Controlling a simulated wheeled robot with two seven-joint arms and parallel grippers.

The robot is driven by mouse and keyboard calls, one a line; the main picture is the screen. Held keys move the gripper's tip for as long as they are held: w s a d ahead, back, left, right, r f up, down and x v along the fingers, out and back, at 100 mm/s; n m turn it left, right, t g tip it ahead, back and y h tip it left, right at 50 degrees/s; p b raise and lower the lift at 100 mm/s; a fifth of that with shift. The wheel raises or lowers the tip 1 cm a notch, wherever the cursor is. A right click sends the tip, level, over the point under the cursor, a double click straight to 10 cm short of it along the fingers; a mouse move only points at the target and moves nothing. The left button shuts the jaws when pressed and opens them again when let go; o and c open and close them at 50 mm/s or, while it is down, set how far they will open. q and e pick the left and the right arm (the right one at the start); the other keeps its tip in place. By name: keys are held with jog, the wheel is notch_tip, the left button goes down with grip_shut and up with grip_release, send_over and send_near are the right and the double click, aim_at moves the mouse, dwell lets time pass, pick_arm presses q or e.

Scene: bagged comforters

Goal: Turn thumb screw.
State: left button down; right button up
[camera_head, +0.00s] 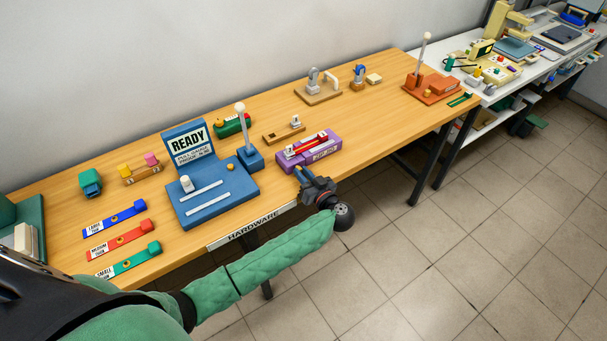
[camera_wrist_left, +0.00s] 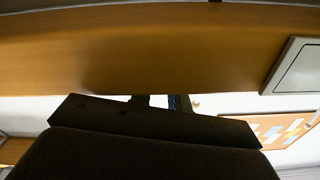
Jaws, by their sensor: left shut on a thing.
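My right gripper is not in view.
A blue READY station (camera_head: 215,197) with an upright lever stands left of the fixture. A wooden block (camera_head: 284,133) lies behind it. Colored gauge strips lie at the table's left, and an orange lever base (camera_head: 432,86) stands at the far right. The table's front edge runs close under my gripper.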

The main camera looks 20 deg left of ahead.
pick_arm(q)
jog(key=n, duration=0.2)
jog(key=shift+s+f+n, duration=0.1)
jog(key=shift+n, duration=0.9)
jog(key=shift+n+b, duration=0.45)
jog(key=shift+n, duration=0.55)
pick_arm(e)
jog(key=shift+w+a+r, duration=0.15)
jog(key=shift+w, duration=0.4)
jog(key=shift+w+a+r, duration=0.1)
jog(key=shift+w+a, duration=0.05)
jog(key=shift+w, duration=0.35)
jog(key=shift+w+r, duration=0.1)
pick_arm(q)
jog(key=c, duration=1.3)
grip_release()
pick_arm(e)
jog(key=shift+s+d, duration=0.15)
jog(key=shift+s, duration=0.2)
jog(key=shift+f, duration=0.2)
